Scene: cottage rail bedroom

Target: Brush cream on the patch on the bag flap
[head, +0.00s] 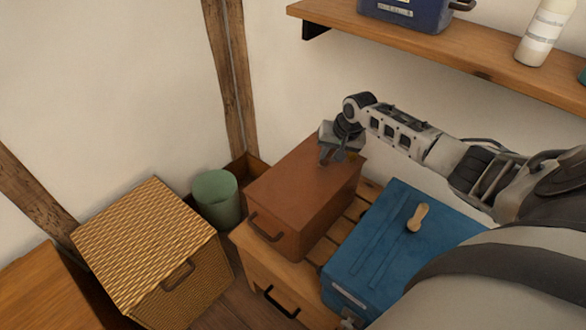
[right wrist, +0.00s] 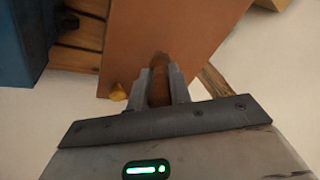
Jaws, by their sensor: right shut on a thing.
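A brown bag (head: 305,190) with a flat top and a dark front handle stands on a slatted wooden surface. It also fills the upper middle of the right wrist view (right wrist: 190,35). My right gripper (head: 332,158) is at the bag's far top edge. In the right wrist view my right gripper (right wrist: 158,75) is shut on a brown, rounded thing (right wrist: 158,88), whose far end lies over the bag's top. I cannot tell whether it touches. No patch stands out on the flap. My left gripper is not seen.
A blue case (head: 395,250) stands close right of the bag, with a pale wooden-handled thing (head: 417,217) on top. A green bin (head: 216,198) and wicker hamper (head: 150,245) stand left. A wall shelf (head: 440,48) with a blue box and bottle hangs above.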

